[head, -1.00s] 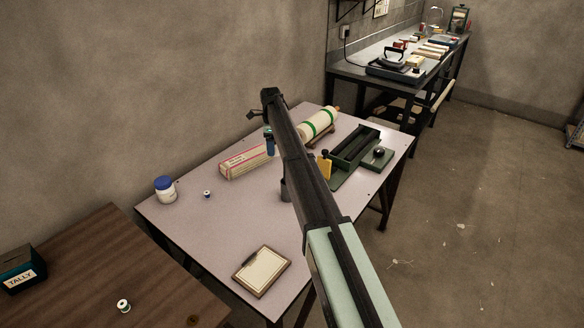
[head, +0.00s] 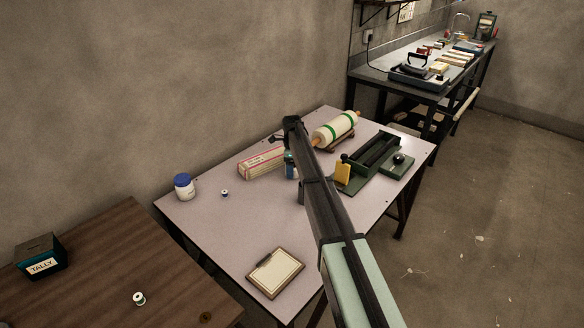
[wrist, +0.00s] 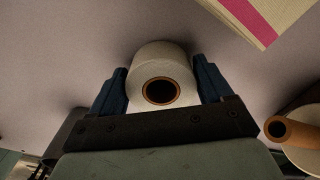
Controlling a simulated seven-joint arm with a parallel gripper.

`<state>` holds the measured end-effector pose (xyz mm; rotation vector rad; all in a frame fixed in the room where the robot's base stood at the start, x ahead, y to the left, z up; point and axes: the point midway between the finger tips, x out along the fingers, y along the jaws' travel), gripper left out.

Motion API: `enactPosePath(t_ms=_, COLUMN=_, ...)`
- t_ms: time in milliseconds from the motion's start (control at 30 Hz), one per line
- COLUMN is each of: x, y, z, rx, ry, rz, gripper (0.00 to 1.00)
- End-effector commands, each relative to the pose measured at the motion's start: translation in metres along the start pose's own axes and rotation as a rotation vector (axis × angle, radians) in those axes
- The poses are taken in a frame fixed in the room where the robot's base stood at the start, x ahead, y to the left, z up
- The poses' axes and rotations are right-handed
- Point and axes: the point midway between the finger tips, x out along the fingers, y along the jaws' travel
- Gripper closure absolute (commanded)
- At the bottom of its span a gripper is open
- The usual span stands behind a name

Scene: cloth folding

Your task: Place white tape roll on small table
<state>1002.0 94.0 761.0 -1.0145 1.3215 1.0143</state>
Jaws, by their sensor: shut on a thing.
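My gripper (wrist: 161,85) has its two dark blue fingers on either side of a white tape roll (wrist: 163,58) and is shut on it. The roll's brown core with a dark hole faces the wrist camera. In the head view my gripper (head: 290,165) is over the back middle of the pale table (head: 225,235), partly behind my arm, and the roll cannot be made out there. I cannot tell whether the roll touches the surface. A brown wooden table (head: 90,275) stands at lower left; the frames do not settle which is the small table.
On the pale table are a long box (head: 262,163), a rolling pin (head: 335,129), a green dispenser (head: 368,158), a blue-capped jar (head: 184,187), a small spool (head: 225,193) and a clipboard (head: 275,273). The wooden table holds a tally box (head: 40,257) and a spool (head: 139,299).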

Motion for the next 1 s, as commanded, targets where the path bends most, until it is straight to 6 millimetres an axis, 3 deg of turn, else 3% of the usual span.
enactPosePath(t_ms=267, x=0.002, y=0.0, z=0.0, rx=0.0, ry=0.0, rz=0.0, gripper=0.51)
enactPosePath(t_ms=300, x=0.003, y=0.0, z=0.0, rx=0.0, ry=0.0, rz=0.0, gripper=0.2)
enactPosePath(t_ms=500, x=0.002, y=0.0, z=0.0, rx=0.0, ry=0.0, rz=0.0, gripper=0.0)
enactPosePath(t_ms=800, x=-0.001, y=0.0, z=0.0, rx=0.0, ry=0.0, rz=0.0, gripper=0.0)
enactPosePath(t_ms=1000, x=-0.022, y=0.0, z=0.0, rx=0.0, ry=0.0, rz=-0.001, gripper=0.0)
